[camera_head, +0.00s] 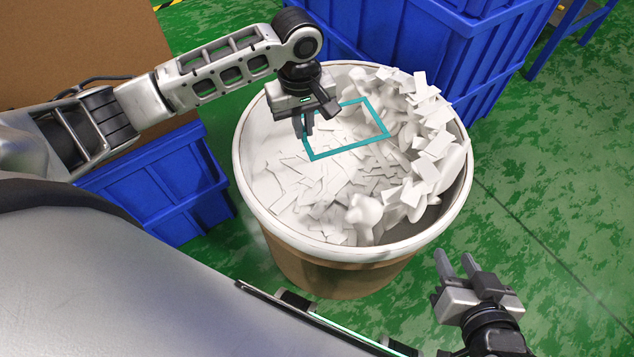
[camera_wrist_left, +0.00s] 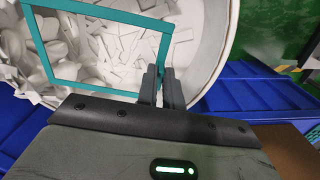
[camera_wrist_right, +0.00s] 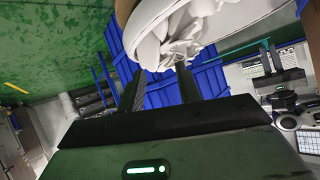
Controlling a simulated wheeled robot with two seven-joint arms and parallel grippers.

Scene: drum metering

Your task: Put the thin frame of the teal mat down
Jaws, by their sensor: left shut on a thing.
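The thin teal frame (camera_head: 348,150) is an open four-sided outline over the white pieces in the drum (camera_head: 248,190). My left gripper (camera_head: 304,130) is shut on the frame's left side, above the drum's left part. In the left wrist view the teal frame (camera_wrist_left: 108,92) reaches from the fingers across the drum opening. Whether it touches the pieces below is hard to tell. My right gripper (camera_head: 458,268) is open and empty, outside the drum at the lower right. In the right wrist view its fingers (camera_wrist_right: 160,85) stand apart with nothing between them.
White flat pieces (camera_head: 310,190) fill the drum, piled higher on the right around pale lumps (camera_head: 365,210). Blue crates stand behind the drum (camera_head: 440,60) and to its left (camera_head: 160,185). A brown carton (camera_head: 80,45) is at the upper left. Green floor (camera_head: 570,200) is clear at the right.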

